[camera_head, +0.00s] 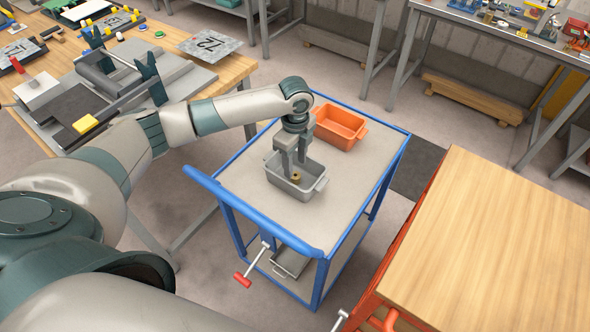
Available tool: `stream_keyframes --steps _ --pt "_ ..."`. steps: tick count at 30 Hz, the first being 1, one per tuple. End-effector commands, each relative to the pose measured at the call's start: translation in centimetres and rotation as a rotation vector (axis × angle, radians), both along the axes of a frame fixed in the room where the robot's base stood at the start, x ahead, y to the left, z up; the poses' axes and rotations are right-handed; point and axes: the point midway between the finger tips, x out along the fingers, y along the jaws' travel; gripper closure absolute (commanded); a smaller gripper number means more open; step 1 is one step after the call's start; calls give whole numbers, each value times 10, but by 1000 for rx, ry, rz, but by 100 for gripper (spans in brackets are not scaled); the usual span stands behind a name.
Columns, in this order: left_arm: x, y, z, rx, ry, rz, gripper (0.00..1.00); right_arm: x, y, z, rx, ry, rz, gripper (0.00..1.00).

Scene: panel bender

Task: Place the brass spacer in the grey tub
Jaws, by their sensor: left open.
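The grey tub (310,188) stands on the top of the blue-framed cart. The brass spacer (295,178) is inside the tub, low down, near the fingertips. My left gripper (288,172) points down into the tub. Its two fingers are apart and the spacer shows beside the nearer finger's tip. I cannot tell whether a finger touches the spacer. My right gripper is out of view.
An orange tub (341,127) stands behind the grey one on the cart (241,187). A wooden-topped bench (490,250) is at the right. A workbench with a bending machine (130,85) is at the left. The cart top is otherwise clear.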

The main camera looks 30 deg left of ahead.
Motion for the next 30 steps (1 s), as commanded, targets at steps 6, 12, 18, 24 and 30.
stream_keyframes --steps 6,12,18,24,30 --pt "1 0 39 0 -4 -1 57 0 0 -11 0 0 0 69" --pt "1 0 66 0 -1 1 57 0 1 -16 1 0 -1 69" --pt "0 0 77 1 -1 1 57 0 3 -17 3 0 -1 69" --pt "0 0 78 1 0 1 57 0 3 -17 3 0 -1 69" --pt "0 0 78 0 0 1 57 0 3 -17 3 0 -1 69"
